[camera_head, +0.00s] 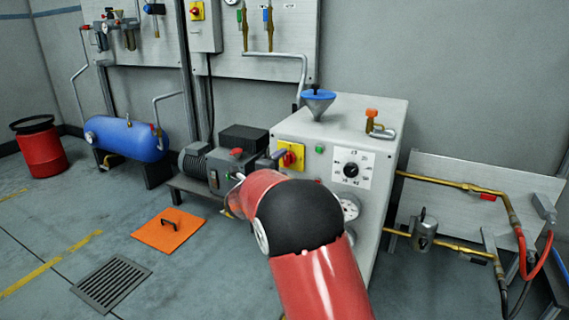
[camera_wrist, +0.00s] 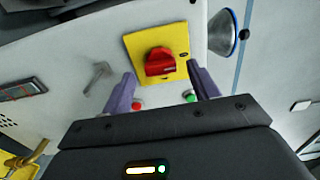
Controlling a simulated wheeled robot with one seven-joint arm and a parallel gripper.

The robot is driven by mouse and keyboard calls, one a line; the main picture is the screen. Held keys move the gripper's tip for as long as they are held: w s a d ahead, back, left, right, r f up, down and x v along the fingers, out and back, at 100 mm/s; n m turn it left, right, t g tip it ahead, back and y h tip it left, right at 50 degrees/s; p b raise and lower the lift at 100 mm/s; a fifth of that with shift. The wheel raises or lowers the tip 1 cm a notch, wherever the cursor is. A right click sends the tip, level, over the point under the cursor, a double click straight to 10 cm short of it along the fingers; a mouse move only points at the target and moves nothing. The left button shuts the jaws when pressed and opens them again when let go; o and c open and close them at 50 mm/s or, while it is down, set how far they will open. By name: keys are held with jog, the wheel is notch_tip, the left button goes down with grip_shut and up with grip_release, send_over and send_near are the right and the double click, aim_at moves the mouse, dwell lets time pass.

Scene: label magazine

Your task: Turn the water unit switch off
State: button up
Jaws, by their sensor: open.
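The water unit (camera_head: 385,150) is a pale grey cabinet with a blue funnel on top. Its switch (camera_head: 288,159) is a red rotary knob on a yellow plate on the front panel. In the wrist view the red knob (camera_wrist: 160,62) is near the top centre, its grip bar lying roughly across the picture. My gripper (camera_wrist: 162,72) is open, with one purple finger on each side of the knob and slightly below it in the picture. I cannot tell whether the fingers touch it. In the head view my red arm hides part of the panel.
A green button (camera_head: 320,149) and a dial (camera_head: 351,169) sit right of the switch. A motor pump (camera_head: 205,160) stands close on the left. Brass pipes (camera_head: 450,183) run at right. An orange floor plate (camera_head: 168,231) and a grate (camera_head: 111,283) lie at left.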

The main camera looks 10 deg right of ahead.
jog(key=v, duration=0.5)
notch_tip(320, 180, up, 8)
jog(key=s+n+t+y+p, duration=0.2)
jog(key=s+n+y, duration=0.1)
jog(key=n+y, duration=0.35)
jog(key=s+a+r+n+g+y+p, duration=0.25)
jog(key=s+n+y, duration=0.35)
jog(key=s+n, duration=0.4)
jog(key=s+d+f+n+g, duration=0.2)
jog(key=s, duration=0.7)
jog(key=s+d+f+n+g+h+p, duration=0.1)
jog(key=s+d+f+n+g, duration=0.1)
jog(key=s, duration=0.8)
jog(key=s+d+f+n+g+h+p, duration=0.1)
jog(key=s+d+f+n+g, duration=0.2)
jog(key=s, duration=0.7)
jog(key=shift+f+n+g, duration=0.25)
jog(key=shift+n+g, duration=0.5)
